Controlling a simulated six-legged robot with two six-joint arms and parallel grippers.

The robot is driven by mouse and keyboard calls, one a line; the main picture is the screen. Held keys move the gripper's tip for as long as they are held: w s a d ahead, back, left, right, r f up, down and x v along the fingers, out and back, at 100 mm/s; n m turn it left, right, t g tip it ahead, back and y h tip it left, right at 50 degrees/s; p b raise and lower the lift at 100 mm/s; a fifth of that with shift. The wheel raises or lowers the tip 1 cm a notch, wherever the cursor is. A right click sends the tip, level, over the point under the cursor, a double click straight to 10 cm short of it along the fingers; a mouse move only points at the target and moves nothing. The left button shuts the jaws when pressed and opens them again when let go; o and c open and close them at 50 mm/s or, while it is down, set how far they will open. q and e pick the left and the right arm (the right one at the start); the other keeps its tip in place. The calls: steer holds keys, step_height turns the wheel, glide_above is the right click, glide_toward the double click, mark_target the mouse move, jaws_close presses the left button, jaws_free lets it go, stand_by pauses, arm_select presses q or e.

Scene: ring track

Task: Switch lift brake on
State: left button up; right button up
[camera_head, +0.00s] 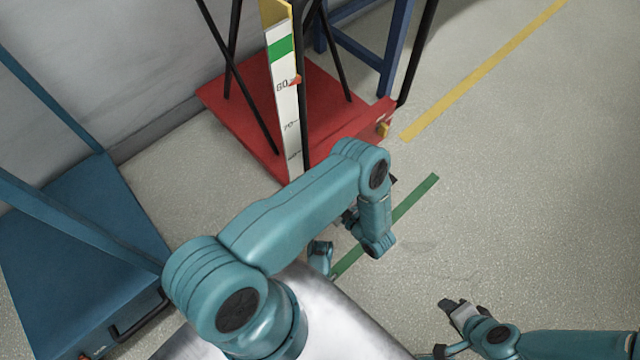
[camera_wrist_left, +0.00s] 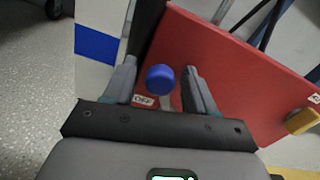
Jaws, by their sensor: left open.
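The brake lever has a round blue knob (camera_wrist_left: 160,79) on a pale stem, seen in the left wrist view. A small white OFF label (camera_wrist_left: 143,100) is beside the stem. My left gripper (camera_wrist_left: 160,68) is open, with one finger on each side of the knob; whether either touches it I cannot tell. The lift's red base (camera_head: 342,105) also shows behind the fingers in the wrist view (camera_wrist_left: 235,65). In the head view my left arm hides the lever and most of the left gripper. My right gripper (camera_head: 457,310) is at the lower right, away from the lift.
A white scale post (camera_head: 284,110) stands on the red base. A yellow knob (camera_head: 383,130) is on its right side. A blue frame (camera_head: 85,260) stands at left. The floor (camera_head: 540,180) at right is clear, with yellow (camera_head: 485,70) and green (camera_head: 415,200) stripes.

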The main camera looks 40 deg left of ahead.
arm_select(q)
steer(key=shift+c, duration=0.3)
steer(key=shift+d, duration=0.1)
jaws_close()
steer(key=shift+w+r, duration=0.1)
steer(key=shift+w, duration=0.05)
steer(key=shift+w+r+m, duration=0.25)
steer(key=shift+w+m, duration=0.9)
steer(key=shift+m, duration=0.55)
steer(key=shift+w+r+m, duration=0.2)
steer(key=shift+w+m, duration=0.95)
steer(key=shift+m, duration=0.55)
